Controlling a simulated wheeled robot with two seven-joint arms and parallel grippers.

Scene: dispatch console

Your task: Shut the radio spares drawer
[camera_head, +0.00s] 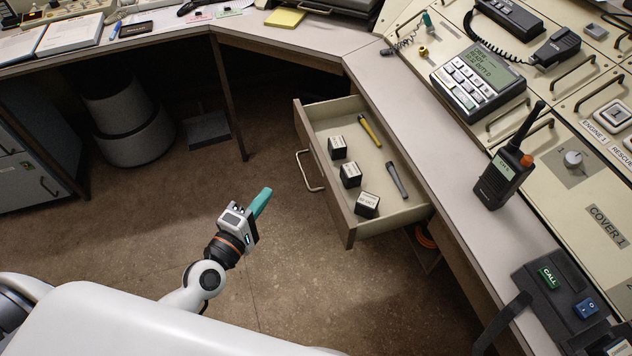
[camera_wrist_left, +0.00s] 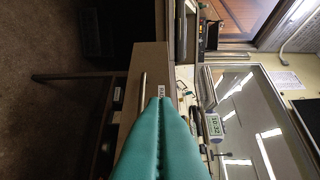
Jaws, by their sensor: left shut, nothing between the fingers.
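The radio spares drawer (camera_head: 349,220) stands pulled out from under the right-hand desk, with a light metal bar handle (camera_head: 308,171) on its front. Several dark labelled boxes, a yellow torch-like item (camera_head: 369,129) and a grey one (camera_head: 397,180) lie inside. My left gripper (camera_head: 263,200) has teal fingers, shut and empty, in front of the drawer front and apart from it. In the left wrist view the teal fingers (camera_wrist_left: 158,125) lie together, with the handle (camera_wrist_left: 142,88) and drawer front beyond their tips. My right gripper is not in view.
A grey bin (camera_head: 126,120) stands under the far desk. The floor (camera_head: 270,270) before the drawer is clear.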

